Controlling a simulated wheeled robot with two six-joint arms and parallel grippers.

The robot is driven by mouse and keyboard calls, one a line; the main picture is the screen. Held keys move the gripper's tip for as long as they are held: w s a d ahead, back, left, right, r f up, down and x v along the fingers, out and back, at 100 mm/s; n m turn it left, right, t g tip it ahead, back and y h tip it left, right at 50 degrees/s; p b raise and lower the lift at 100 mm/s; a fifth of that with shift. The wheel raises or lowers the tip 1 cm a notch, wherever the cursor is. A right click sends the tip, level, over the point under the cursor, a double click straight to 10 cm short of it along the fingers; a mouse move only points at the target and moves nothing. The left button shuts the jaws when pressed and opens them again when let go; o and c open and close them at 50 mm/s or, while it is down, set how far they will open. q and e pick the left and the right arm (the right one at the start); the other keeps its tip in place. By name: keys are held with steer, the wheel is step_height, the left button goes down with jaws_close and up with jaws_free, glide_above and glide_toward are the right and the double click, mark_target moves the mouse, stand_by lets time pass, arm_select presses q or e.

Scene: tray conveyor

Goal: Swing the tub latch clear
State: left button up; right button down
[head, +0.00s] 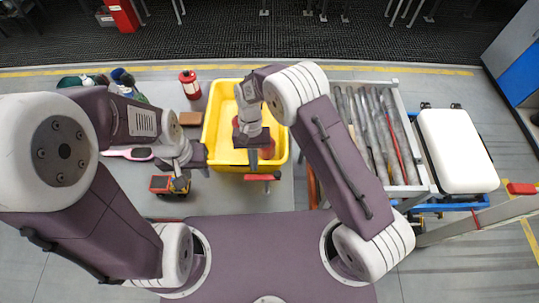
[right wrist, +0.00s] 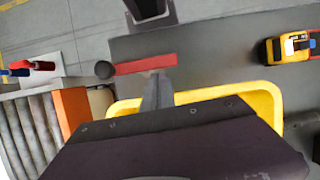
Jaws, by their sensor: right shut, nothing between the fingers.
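A yellow tub (head: 211,124) stands in the middle of the head view. A red latch bar (head: 262,177) lies at its near edge; in the right wrist view the red bar (right wrist: 146,64) runs beside a dark round knob, close to the yellow rim (right wrist: 272,97). My right gripper (head: 253,158) is shut and empty over the near rim, its fingertips (right wrist: 158,78) pointing at the bar. Whether they touch it I cannot tell. My left gripper (head: 180,184) hangs left of the tub, near a toy truck (head: 163,184); its jaw opening is unclear.
A roller conveyor (head: 397,115) lies right of the tub, with a white case (head: 455,150) beyond it. A red lantern (head: 190,84), a brown block (head: 190,118) and a pink item (head: 128,153) are left of the tub. The toy truck also shows in the right wrist view (right wrist: 290,47).

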steer(key=b+v, duration=0.2)
steer(key=v, duration=0.6)
steer(key=shift+d, duration=0.1)
steer(key=s+d+r+m+t+y+b, duration=0.1)
steer(key=d+r+m+b, duration=0.1)
steer(key=d, duration=0.5)
steer(key=s+d+r+m+t+b, duration=0.1)
steer(key=d+r+b, duration=0.15)
steer(key=d, duration=0.35)
steer(key=s+d+f+n+t+b, duration=0.1)
steer(key=s+d+f+n+t, duration=0.2)
steer(key=s+d+f, duration=0.4)
steer(key=shift+s+d+f+t+h, duration=0.15)
steer(key=shift+s+f+t+h, duration=0.2)
steer(key=shift+s+f, duration=0.45)
